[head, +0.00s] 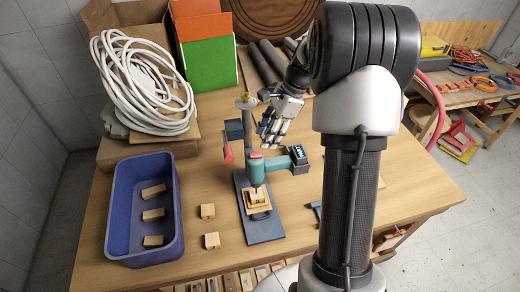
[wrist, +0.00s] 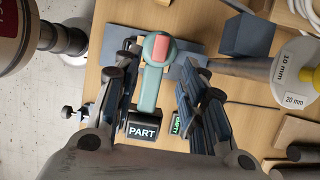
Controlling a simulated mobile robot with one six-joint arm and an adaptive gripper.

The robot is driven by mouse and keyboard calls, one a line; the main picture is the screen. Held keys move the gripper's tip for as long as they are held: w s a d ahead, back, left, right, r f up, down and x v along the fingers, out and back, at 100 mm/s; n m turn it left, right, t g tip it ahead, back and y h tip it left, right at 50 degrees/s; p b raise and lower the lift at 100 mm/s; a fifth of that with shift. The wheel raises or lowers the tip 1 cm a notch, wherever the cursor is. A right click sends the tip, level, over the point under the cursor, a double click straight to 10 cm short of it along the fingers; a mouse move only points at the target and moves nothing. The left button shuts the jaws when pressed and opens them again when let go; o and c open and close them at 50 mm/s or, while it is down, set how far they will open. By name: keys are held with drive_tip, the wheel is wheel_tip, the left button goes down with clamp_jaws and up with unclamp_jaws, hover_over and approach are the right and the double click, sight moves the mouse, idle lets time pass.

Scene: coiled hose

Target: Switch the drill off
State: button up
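The teal drill (head: 275,163) with a red rear cap stands on a dark base plate (head: 262,228) in a stand with a metal column. Its handle extends right to a dark battery block (head: 299,158). A wooden block (head: 257,198) lies beneath the drill. In the wrist view the drill body (wrist: 152,85) shows between my fingers, with a dark block labelled PART (wrist: 142,130) below it. My gripper (head: 277,125) is open above and behind the drill; the wrist view shows its fingers (wrist: 157,80) apart on both sides. I cannot make out a switch, or contact with the fingers.
A blue bin (head: 112,213) holding wooden blocks stands at left, with two loose blocks (head: 208,211) beside it. A red-ended lever (head: 228,153) is left of the drill. A coiled white hose (head: 145,85) lies behind. Dark tubes (head: 268,62) lie at the back.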

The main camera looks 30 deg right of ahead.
sight(257, 154)
drive_tip(key=x, duration=0.6)
drive_tip(key=shift+a+f, duration=0.1)
drive_tip(key=shift+f, duration=0.2)
clamp_jaws()
